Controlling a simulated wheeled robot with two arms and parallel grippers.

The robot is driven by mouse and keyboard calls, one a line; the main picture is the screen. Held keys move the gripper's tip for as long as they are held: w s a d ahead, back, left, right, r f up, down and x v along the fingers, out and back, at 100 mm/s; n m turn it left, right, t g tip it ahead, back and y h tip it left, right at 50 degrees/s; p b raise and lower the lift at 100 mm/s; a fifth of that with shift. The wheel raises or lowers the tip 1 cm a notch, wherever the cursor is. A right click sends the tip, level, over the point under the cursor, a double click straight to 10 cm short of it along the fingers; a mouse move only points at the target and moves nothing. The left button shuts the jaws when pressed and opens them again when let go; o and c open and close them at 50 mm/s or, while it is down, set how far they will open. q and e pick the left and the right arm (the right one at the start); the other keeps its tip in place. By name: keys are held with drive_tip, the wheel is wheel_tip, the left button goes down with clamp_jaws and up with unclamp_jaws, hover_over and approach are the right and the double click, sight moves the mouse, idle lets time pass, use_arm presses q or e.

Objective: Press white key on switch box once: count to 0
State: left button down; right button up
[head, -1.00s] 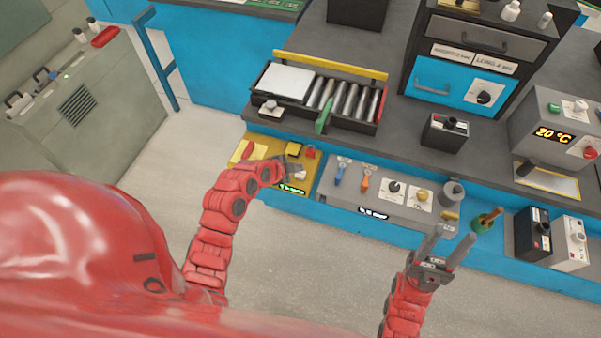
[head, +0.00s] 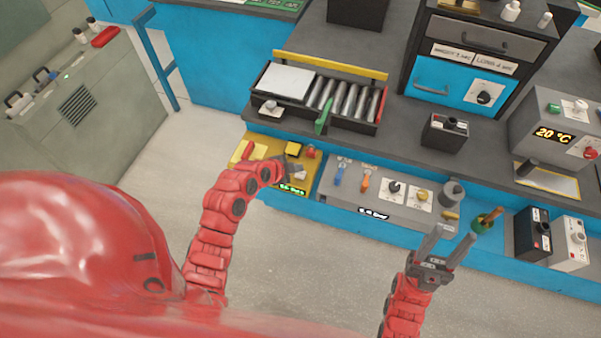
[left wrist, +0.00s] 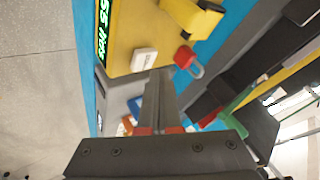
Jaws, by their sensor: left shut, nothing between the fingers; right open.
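The switch box (head: 268,147) is the yellow panel at the bench's front edge, left of the grey console. Its white key (left wrist: 143,60) shows in the left wrist view, with a red switch (left wrist: 185,57) to its right and a yellow block (left wrist: 193,17) above. A lit green display (left wrist: 102,30) sits on the box; I cannot read it surely. My left gripper (head: 292,169) is shut and empty over the box. In the wrist view its fingertips are just below the white key; I cannot tell whether they touch it. My right gripper (head: 455,235) is open and empty.
A grey console (head: 375,190) with blue and orange levers and knobs stands right of the switch box. A roller tray (head: 345,100) lies behind it. A green and orange piece (head: 487,221) is close to my right gripper. Floor in front is clear.

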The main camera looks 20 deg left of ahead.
sight(297, 175)
use_arm(q)
drive_tip(key=shift+f+b, duration=0.4)
drive_tip(key=shift+b, duration=0.5)
drive_tip(key=shift+f+b, duration=0.45)
drive_tip(key=shift+b, duration=0.2)
idle(0.4)
drive_tip(key=shift+r, duration=0.85)
drive_tip(key=shift+r+p, duration=0.8)
drive_tip(key=shift+r, duration=1.7)
